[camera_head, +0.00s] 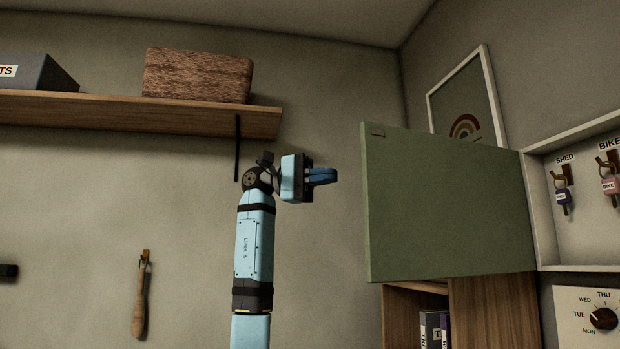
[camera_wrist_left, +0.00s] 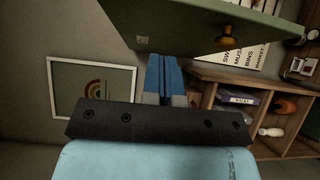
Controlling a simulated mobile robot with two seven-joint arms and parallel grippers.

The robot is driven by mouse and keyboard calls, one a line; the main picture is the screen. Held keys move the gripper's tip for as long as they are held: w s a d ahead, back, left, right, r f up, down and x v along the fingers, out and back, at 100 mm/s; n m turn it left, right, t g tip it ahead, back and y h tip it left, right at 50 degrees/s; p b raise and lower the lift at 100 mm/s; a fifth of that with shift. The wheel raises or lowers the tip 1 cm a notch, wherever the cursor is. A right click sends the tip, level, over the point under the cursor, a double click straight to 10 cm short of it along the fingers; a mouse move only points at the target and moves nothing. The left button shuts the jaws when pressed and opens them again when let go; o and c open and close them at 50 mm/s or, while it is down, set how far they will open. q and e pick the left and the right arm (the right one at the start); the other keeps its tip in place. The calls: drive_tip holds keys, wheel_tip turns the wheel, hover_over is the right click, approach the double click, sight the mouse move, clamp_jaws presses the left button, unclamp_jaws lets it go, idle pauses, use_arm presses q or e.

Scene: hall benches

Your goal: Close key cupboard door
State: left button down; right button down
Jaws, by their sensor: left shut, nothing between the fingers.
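The green key cupboard door (camera_head: 445,205) stands wide open in the head view, swung out to the left from the white cupboard (camera_head: 545,215). Keys hang inside on hooks. My left gripper (camera_head: 325,176) is shut and empty, to the left of the door's free edge with a gap between them. In the left wrist view its blue fingers (camera_wrist_left: 163,75) point towards the door (camera_wrist_left: 205,18), which crosses the top of the picture with a round brass-coloured knob (camera_wrist_left: 230,38) on it. My right gripper is not in view.
A wooden shelf (camera_head: 140,112) with a brown box (camera_head: 198,75) is on the wall above left of my arm. A wooden shelf unit (camera_head: 492,312) stands below the door. A framed rainbow picture (camera_head: 466,100) is behind the door. The wall left of my arm is mostly clear.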

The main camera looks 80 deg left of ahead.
use_arm(q)
drive_tip(key=w+d, duration=0.3)
drive_tip(key=d, duration=0.2)
drive_tip(key=shift+d, duration=0.4)
